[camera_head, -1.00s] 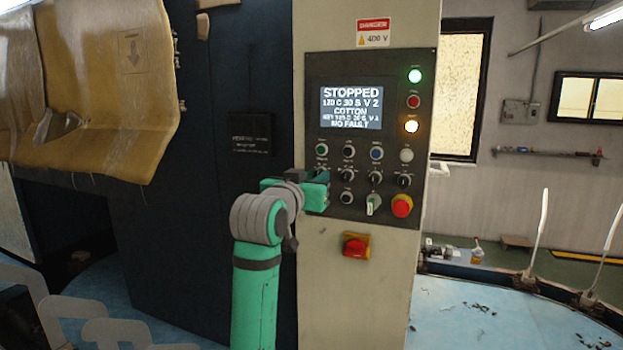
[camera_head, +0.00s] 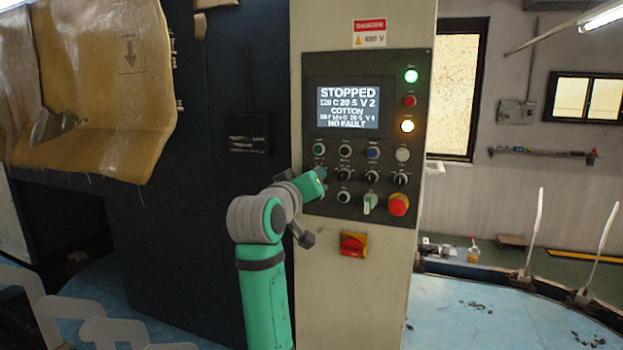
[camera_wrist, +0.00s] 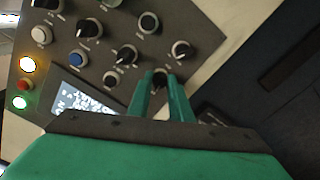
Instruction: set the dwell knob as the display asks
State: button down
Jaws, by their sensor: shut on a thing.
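The control panel (camera_head: 416,135) is on a pale cabinet. Its display (camera_head: 348,104) reads STOPPED, then what looks like 120 C 20 S V 2, COTTON, a small blurred line, and NO FAULT. My gripper (camera_head: 320,172) is at the left end of the upper knob row. In the wrist view my gripper (camera_wrist: 161,78) is shut on a dark knob (camera_wrist: 160,85), mostly hidden between the fingers. The knob's label and pointer cannot be read. I cannot confirm from lettering that it is the dwell knob.
Other black knobs (camera_head: 371,177) stand close to the right. Below are a green-and-white selector (camera_head: 369,203) and a red emergency stop (camera_head: 398,204). A red-and-yellow switch (camera_head: 353,244) sits lower. Green (camera_head: 411,76) and amber (camera_head: 407,126) lamps are lit.

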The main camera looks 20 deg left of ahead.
jog(key=shift+a+n, duration=0.15)
jog(key=shift+n, duration=0.95)
jog(key=shift+w, duration=0.1)
jog(key=shift+a, duration=0.2)
jog(key=c, duration=1.6)
grip_release()
jog(key=shift+d, duration=0.35)
jog(key=s, duration=1.1)
jog(key=shift+a, duration=0.15)
